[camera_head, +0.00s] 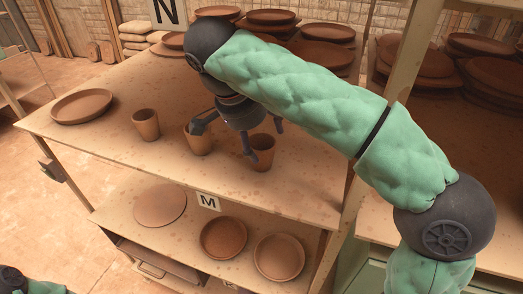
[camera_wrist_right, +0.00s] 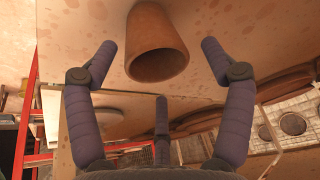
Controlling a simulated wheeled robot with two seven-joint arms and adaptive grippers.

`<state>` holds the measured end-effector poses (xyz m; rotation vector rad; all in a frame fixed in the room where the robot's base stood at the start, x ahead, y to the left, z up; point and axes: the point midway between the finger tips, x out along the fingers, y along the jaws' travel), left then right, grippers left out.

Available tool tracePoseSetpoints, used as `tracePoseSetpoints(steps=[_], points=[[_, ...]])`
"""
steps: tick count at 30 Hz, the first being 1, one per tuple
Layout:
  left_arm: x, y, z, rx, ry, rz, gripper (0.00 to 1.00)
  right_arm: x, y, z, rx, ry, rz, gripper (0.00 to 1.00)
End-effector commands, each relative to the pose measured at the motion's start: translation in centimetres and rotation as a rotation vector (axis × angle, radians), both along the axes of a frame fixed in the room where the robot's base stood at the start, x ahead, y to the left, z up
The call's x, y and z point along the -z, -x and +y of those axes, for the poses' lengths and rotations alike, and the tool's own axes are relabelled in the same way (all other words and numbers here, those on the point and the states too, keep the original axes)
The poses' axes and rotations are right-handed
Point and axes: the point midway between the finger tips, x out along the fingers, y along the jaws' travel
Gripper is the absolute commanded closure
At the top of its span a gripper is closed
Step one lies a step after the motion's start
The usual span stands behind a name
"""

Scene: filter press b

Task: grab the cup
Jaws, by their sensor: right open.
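Three brown clay cups stand on the upper wooden shelf in the head view: a left cup (camera_head: 146,125), a middle cup (camera_head: 199,143) and a right cup (camera_head: 264,150). My right gripper (camera_head: 224,143) is open above the shelf, with one finger in front of the middle cup and another in front of the right cup. In the right wrist view one cup (camera_wrist_right: 156,45) lies between and slightly beyond the open fingertips (camera_wrist_right: 157,48), with no finger seen touching it. I cannot tell which cup this is. My left gripper does not show.
A clay plate (camera_head: 82,106) lies at the shelf's left. Stacked plates (camera_head: 271,17) stand at the back. The lower shelf, marked M (camera_head: 208,201), holds bowls (camera_head: 223,238) and a flat disc (camera_head: 160,205). A wooden post (camera_head: 412,50) rises at the right.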

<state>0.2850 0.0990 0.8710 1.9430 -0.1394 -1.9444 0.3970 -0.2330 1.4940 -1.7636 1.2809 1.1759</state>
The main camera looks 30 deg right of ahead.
Motion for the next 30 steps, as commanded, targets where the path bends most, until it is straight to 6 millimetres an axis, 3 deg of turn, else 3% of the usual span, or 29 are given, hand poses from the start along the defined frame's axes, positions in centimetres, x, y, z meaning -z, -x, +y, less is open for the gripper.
tracePoseSetpoints(steps=[12,21,23,28,30], points=[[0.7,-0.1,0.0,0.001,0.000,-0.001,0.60,4.8,0.0,-1.7,0.002,0.000,0.001,0.18],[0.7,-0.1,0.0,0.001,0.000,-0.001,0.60,5.2,-0.1,-1.8,0.000,0.000,-0.001,0.18],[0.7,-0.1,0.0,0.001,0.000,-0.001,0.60,5.2,-0.1,-1.8,0.000,0.000,-0.001,0.30],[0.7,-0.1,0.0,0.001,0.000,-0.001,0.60,5.2,-0.1,-1.8,0.000,0.000,-0.001,0.78],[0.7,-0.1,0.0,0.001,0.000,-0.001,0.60,5.2,-0.1,-1.8,0.000,0.000,0.000,0.78]])
